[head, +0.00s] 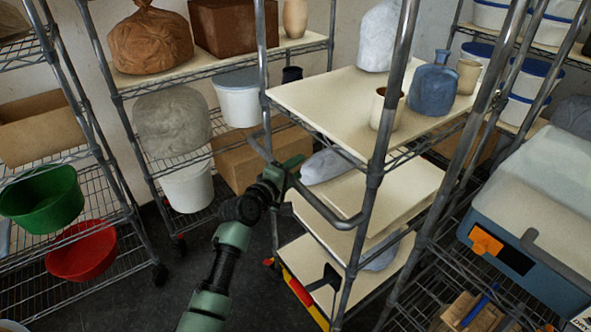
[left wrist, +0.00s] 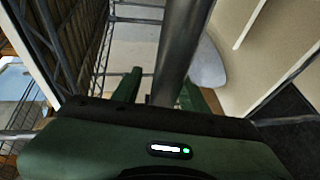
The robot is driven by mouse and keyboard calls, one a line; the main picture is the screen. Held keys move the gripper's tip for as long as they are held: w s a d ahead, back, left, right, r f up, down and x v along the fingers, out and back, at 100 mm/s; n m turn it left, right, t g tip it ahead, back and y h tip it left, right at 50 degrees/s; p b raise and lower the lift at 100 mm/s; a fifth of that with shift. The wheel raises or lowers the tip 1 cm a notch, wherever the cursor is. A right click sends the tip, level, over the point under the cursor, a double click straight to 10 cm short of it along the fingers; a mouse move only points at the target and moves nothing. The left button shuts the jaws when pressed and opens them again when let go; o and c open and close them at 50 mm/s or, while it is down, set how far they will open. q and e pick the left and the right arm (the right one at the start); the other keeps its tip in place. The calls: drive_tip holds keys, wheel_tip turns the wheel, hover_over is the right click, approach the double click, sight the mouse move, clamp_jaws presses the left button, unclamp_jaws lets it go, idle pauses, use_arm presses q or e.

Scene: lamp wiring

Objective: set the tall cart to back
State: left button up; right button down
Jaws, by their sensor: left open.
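The tall cart (head: 371,188) stands right of centre in the head view. It has grey metal posts, cream shelf boards and a bent grey handle bar (head: 318,203) on its near left side. My left gripper (head: 291,168) is at this handle, with its green fingers open. In the left wrist view a grey bar (left wrist: 183,45) runs between the two fingers of the left gripper (left wrist: 160,88). I cannot tell whether the fingers touch it. My right gripper is not in view.
The cart carries a blue bottle (head: 434,88), cups and wrapped lumps. Wire racks with a green bowl (head: 42,198), a red bowl (head: 82,250) and buckets stand left. A blue bin (head: 522,262) is at right. Dark floor (head: 160,290) is free at lower left.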

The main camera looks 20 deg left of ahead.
use_arm(q)
clamp_jaws()
drive_tip(key=shift+w+r, duration=0.1)
drive_tip(key=shift+r, duration=0.2)
idle(1.1)
